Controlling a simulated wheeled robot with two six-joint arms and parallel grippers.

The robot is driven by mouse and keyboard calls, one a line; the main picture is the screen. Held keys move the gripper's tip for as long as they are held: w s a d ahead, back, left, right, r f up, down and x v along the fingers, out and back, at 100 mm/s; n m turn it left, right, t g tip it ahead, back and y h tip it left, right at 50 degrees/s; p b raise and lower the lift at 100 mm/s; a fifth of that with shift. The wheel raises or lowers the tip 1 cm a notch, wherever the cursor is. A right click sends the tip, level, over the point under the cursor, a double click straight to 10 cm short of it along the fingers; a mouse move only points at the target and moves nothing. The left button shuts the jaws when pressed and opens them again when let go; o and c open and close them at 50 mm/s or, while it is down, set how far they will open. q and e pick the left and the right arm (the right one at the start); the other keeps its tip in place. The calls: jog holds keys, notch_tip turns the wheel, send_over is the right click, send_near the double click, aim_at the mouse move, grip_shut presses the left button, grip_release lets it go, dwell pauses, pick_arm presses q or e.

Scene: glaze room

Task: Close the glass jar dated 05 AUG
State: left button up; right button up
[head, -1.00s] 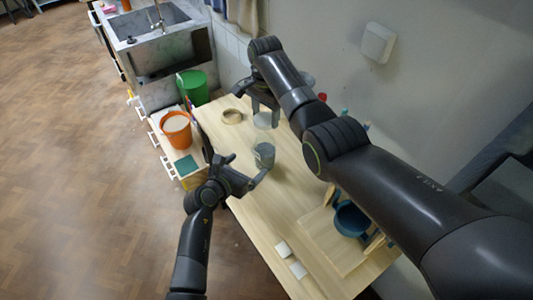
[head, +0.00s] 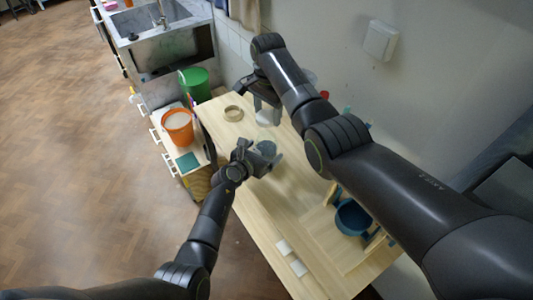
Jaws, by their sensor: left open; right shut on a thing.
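A grey-blue glass jar (head: 267,147) stands on the wooden table, partly hidden by my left gripper (head: 264,160). My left gripper is open, with its fingers at the jar; I cannot tell whether they touch it. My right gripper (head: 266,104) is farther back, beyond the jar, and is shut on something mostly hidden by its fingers. A pale round thing (head: 268,119) shows just under the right fingertips; I cannot tell whether it is the held thing or a lid. No date is readable on the jar.
A tan ring-shaped thing (head: 233,113) lies at the table's far left. A teal bowl (head: 352,218) and small white tiles (head: 284,247) are toward the near end. An orange bucket (head: 178,126) and a green bin (head: 195,86) stand left of the table (head: 275,205).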

pick_arm(q)
jog(key=shift+x, duration=1.3)
jog(key=c, duration=1.5)
jog(key=shift+o, duration=0.2)
pick_arm(e)
jog(key=shift+f, duration=2.5)
jog(key=shift+f, duration=0.85)
